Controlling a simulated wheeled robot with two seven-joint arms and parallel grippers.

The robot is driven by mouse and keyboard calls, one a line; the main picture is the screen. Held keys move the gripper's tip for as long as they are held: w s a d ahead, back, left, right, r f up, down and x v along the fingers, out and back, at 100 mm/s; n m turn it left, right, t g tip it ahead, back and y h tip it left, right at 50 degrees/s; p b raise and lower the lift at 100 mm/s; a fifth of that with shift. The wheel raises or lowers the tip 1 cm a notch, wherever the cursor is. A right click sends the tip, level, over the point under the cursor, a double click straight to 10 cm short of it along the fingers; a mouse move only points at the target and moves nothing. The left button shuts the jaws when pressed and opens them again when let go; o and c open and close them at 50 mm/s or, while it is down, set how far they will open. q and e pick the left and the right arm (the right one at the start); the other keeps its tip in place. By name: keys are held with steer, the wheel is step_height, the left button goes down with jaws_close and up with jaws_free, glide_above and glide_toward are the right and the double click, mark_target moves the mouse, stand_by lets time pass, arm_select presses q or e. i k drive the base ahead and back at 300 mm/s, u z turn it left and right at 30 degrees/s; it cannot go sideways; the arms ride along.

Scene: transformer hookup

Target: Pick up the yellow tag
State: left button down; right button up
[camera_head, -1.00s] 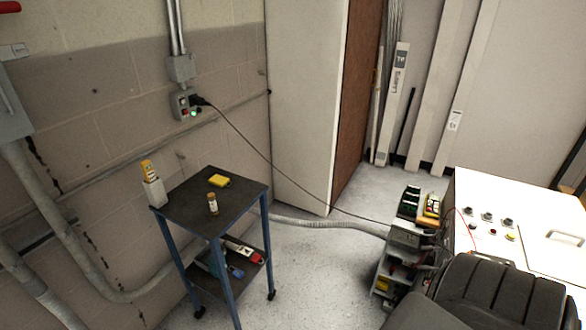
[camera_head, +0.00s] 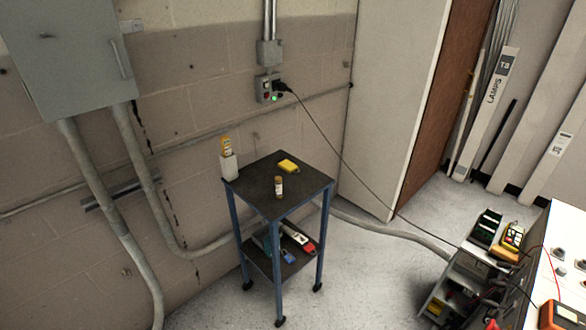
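A small yellow item (camera_head: 288,166) lies flat on the dark top of a blue-legged cart (camera_head: 258,187), toward its back edge. A second yellow piece with markings (camera_head: 226,145) stands upright in a white holder (camera_head: 229,167) at the cart's left corner. I cannot tell for sure which of them is the tag. A small brown bottle with a pale label (camera_head: 278,186) stands near the middle of the cart top. Neither of my grippers is in view.
The cart's lower shelf (camera_head: 264,262) holds red, white and blue items. A cable runs from a wall outlet (camera_head: 265,89) to a second cart (camera_head: 450,292) at the right. A grey cabinet (camera_head: 68,60) hangs at left. The floor (camera_head: 370,285) between the carts is clear.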

mark_target(287, 165)
steer(key=u, duration=0.5)
steer(key=k, duration=0.6)
steer(key=u, duration=0.4)
steer(key=i, duration=1.3)
steer(key=z, duration=1.35)
steer(key=i, duration=0.5)
steer(key=z, duration=0.5)
